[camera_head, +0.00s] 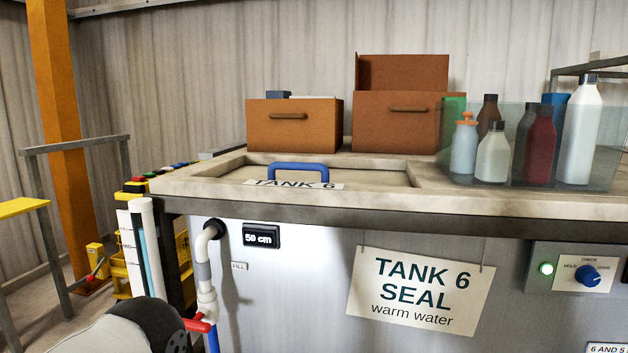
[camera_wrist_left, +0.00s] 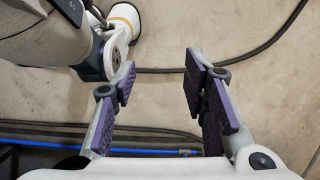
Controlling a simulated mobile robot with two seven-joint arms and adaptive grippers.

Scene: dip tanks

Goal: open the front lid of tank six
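Tank six (camera_head: 300,275) stands in front of me with a white sign reading "TANK 6 SEAL warm water". Its front lid (camera_head: 380,177) lies flat in the recess of the pale tank top and looks closed. The lid bears a blue handle (camera_head: 299,168) and a "TANK 6" label (camera_head: 322,186), partly behind the handle. In the left wrist view my left gripper (camera_wrist_left: 158,78) is open and empty, above bare floor. The head view shows only a link of my arm at the lower left, not the gripper. My right gripper is in neither view.
Two brown boxes (camera_head: 277,134) (camera_head: 396,130) stand behind the lid. A clear bin (camera_head: 610,172) of several bottles stands to the right. A white pipe (camera_head: 205,270) and red lever (camera_head: 197,325) are on the left front. Hoses (camera_wrist_left: 240,62) cross the floor.

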